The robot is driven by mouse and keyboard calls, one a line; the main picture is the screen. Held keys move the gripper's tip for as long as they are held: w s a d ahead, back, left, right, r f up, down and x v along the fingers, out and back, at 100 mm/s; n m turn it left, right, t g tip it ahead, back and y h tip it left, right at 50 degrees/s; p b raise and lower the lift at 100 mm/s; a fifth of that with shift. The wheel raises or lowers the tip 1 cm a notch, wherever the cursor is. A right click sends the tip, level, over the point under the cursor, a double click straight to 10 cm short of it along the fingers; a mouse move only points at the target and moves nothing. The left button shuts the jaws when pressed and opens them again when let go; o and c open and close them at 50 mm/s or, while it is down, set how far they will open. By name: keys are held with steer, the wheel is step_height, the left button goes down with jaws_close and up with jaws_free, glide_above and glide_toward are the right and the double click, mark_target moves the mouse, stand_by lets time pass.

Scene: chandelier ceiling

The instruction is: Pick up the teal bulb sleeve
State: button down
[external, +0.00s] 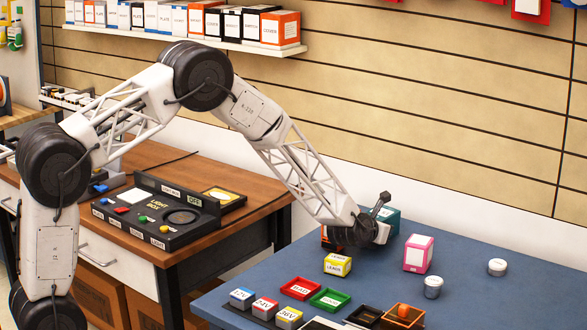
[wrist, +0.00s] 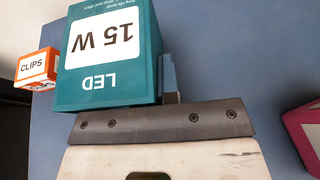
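The teal bulb sleeve (wrist: 108,55) is a teal box with a white "15 W" and "LED" label, reading upside down in the wrist view. It stands just beyond the dark edge of my gripper (wrist: 170,82). A narrow grey-blue finger part shows along the sleeve's right side, touching or very close to it. The other finger is hidden. In the external view the sleeve (external: 393,217) is partly covered by my gripper (external: 368,228), which is low over the blue table. I cannot tell whether the fingers grip the sleeve.
An orange "CLIPS" box (wrist: 37,69) is close to the sleeve's left in the wrist view. A pink box (external: 418,253) and a yellow "LAND" box (external: 338,264) stand nearby. White round pieces (external: 433,287) and small coloured trays (external: 301,288) occupy the front; the table's right side is mostly clear.

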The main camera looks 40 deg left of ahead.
steer(key=shift+r, duration=5)
